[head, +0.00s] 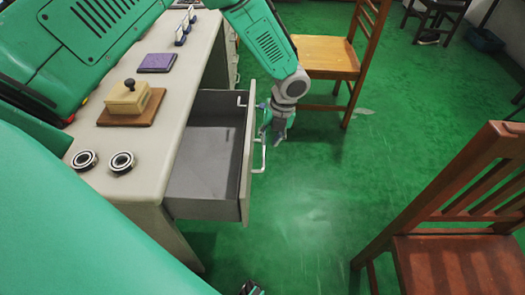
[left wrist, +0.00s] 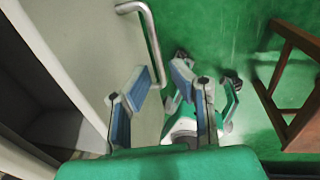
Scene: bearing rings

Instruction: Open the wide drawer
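The wide drawer (head: 208,165) is pulled out of the grey-white desk, and its dark grey inside shows empty. Its front panel (head: 246,185) carries a bent metal handle (head: 262,157), also visible in the left wrist view (left wrist: 150,42). My left gripper (head: 272,132) is outside the front panel, near the handle's far end.
On the desktop (head: 150,150) are two bearing rings (head: 103,160), a wooden box with a knob (head: 128,97) on a brown board, and a purple block (head: 157,62). A wooden chair (head: 325,55) stands behind my left gripper, another (head: 455,260) at lower right. Green floor between is clear.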

